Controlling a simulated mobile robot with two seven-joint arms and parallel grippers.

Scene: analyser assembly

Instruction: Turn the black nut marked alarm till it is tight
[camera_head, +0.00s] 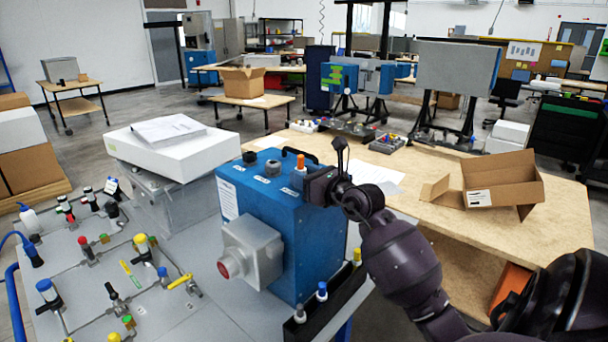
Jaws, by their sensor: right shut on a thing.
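The blue analyser box (262,225) stands on the grey bench. My right gripper (308,184) reaches in from the right and is shut at the base of the orange-topped fitting. The black nut there is mostly hidden by the fingers. The alarm marking is too small to read. My left gripper is not in view.
A grey housing with a red port (232,264) juts from the box's front. A black rack (328,308) with small bottles stands at its right. A white case (172,150) is behind left. A wooden table (440,228) with an open carton (503,181) is at the right.

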